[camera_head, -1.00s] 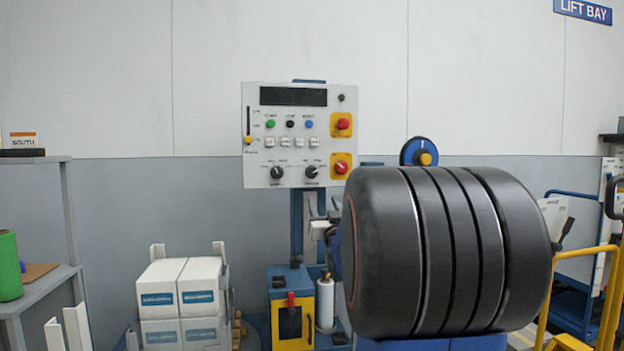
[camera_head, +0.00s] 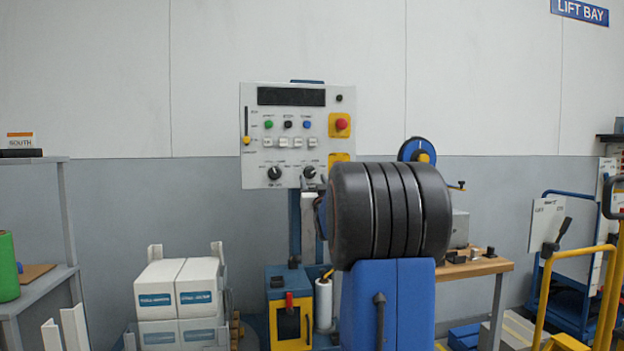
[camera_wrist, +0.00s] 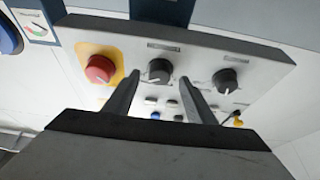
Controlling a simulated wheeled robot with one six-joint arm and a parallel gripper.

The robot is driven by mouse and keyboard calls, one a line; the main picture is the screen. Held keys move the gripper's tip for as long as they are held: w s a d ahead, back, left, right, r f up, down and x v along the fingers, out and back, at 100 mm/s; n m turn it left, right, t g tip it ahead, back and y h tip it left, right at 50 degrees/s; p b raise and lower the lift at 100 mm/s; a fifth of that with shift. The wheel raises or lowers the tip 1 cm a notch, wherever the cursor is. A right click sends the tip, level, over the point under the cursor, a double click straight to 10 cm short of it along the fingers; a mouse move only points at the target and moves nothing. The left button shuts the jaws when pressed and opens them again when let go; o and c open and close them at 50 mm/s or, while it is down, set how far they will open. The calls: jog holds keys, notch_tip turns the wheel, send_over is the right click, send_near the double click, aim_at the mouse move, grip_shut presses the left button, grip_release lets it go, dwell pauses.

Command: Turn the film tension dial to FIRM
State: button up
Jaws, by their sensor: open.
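The dial labels are too small to read.
A red button (camera_head: 342,124) on a yellow plate sits at the panel's upper right. Another red button (camera_wrist: 100,68) is close beside the right dial. A slider (camera_head: 247,139) runs along the panel's left edge. White boxes (camera_head: 180,288) stand below left.

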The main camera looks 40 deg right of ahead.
aim_at(312, 175)
jog(key=shift+x, duration=1.4)
jog(key=c, duration=1)
jog(key=shift+c, duration=0.2)
jog(key=shift+d+n, duration=0.1)
jog(key=shift+n, duration=0.3)
jog(key=n+y, duration=0.1)
jog(key=n, duration=0.1)
jog(key=n+t+y, duration=0.1)
jog(key=n+y, duration=0.1)
jog(key=n, duration=0.1)
jog(key=shift+s+d, duration=0.15)
jog(key=shift+d, duration=0.05)
jog(key=shift+d+r+n+y, duration=0.1)
jog(key=shift+n+y, duration=0.5)
jog(key=shift+n, duration=0.7)
jog(key=shift+n+y, duration=0.6)
jog(key=shift+n, duration=0.7)
